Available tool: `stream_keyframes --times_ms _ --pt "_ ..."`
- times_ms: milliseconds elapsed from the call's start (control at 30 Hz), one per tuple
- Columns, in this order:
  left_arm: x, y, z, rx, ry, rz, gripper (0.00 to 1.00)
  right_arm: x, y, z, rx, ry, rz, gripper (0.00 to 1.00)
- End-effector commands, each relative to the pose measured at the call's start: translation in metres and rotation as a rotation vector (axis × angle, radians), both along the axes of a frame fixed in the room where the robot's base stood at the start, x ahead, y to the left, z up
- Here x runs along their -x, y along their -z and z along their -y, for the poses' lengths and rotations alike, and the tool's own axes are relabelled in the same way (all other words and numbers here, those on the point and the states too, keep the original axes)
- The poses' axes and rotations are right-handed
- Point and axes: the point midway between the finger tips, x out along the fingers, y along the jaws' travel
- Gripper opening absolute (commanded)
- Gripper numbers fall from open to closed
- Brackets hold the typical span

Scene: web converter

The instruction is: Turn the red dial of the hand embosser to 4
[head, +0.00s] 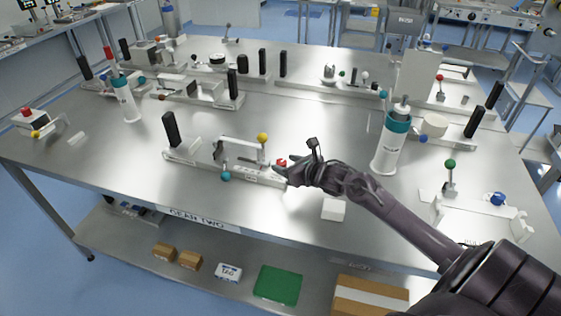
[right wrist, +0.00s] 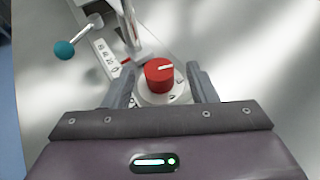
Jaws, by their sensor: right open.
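The hand embosser (head: 222,160) is a pale device with a black handle, a yellow knob and a teal knob, on the steel table. Its red dial (head: 281,163) is at its right end, partly hidden by my right gripper in the head view. In the right wrist view the red dial (right wrist: 159,75) sits on a round pale base, with a white pointer line aimed to the right. My right gripper (head: 287,172) is open, with one finger on each side of the dial and visible gaps between. Numbers around the dial are too small to read. My left gripper is not in view.
A small white block (head: 333,210) lies near the front edge. The teal knob on a lever (right wrist: 64,49) is left of the dial. Bare table (head: 300,120) lies behind the embosser.

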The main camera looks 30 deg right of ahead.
Motion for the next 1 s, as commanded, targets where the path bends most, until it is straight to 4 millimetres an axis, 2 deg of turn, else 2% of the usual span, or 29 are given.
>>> stream_keyframes --times_ms 100,233,600,933,1000 --pt "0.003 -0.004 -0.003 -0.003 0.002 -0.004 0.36 -0.015 0.003 -0.002 -0.004 0.002 0.003 0.52" --pt "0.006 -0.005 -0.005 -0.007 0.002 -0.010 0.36 -0.024 0.009 -0.003 -0.003 0.000 0.001 0.52" --pt "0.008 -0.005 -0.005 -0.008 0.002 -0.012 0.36 -0.029 0.012 -0.005 -0.001 -0.003 -0.001 0.52" --pt "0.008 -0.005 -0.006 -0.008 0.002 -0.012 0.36 -0.028 0.012 -0.004 -0.001 -0.002 -0.001 0.10" --pt "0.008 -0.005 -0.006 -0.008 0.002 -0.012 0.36 -0.028 0.012 -0.004 -0.001 -0.002 -0.001 0.08"
